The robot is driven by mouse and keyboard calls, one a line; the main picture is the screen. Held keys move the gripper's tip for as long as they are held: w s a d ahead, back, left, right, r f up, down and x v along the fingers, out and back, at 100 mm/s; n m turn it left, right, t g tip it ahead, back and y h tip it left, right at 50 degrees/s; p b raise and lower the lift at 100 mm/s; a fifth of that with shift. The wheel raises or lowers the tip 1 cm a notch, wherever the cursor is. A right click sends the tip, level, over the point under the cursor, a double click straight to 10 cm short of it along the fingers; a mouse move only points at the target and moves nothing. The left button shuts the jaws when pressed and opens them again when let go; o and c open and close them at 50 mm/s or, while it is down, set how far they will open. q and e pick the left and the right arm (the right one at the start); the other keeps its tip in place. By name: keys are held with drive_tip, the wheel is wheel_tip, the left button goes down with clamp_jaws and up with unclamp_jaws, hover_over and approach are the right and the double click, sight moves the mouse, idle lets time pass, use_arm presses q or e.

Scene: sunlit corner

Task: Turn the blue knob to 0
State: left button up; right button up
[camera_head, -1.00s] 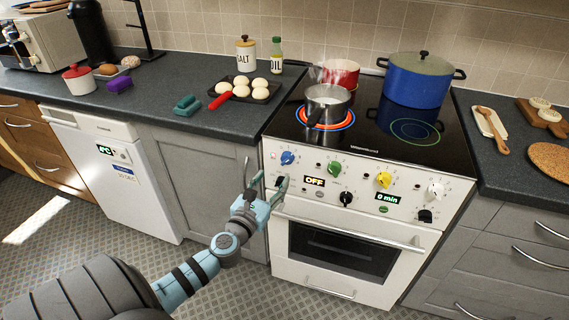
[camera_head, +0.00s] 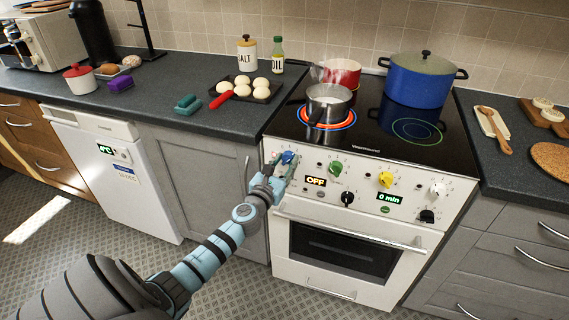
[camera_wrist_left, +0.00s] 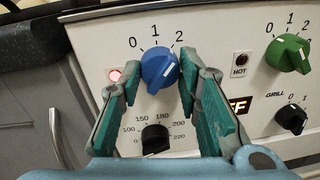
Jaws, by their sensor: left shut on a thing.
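The blue knob (camera_head: 289,158) is at the left end of the stove's control panel. My left gripper (camera_head: 280,166) is at the knob. In the wrist view the green-padded fingers of my left gripper (camera_wrist_left: 158,82) stand on both sides of the knob, shut on it. My right gripper is not in view.
A steaming steel pot (camera_head: 328,104) stands on the glowing front left burner. Green (camera_head: 335,168), yellow (camera_head: 385,179) and white (camera_head: 437,189) knobs lie to the right. A black dial (camera_wrist_left: 155,138) is just below the blue knob. The oven handle (camera_head: 350,229) runs underneath.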

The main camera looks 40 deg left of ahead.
use_arm(q)
drive_tip(key=shift+n, duration=0.3)
drive_tip(key=n+b, duration=0.2)
drive_tip(key=n, duration=0.2)
drive_tip(key=shift+f, duration=0.15)
drive_tip(key=n+b, duration=0.3)
drive_tip(key=n, duration=0.3)
drive_tip(key=shift+y, duration=0.4)
drive_tip(key=n+b, duration=0.1)
drive_tip(key=n, duration=0.1)
drive_tip(key=shift+n+t, duration=0.3)
drive_tip(key=shift+n, duration=0.1)
drive_tip(key=n, duration=0.2)
drive_tip(key=shift+d+n+b, duration=0.1)
drive_tip(key=shift+n+b, duration=0.2)
drive_tip(key=shift+b, duration=0.1)
drive_tip(key=shift+n+y, duration=0.3)
drive_tip(key=shift+y, duration=0.1)
drive_tip(key=o, duration=1.1)
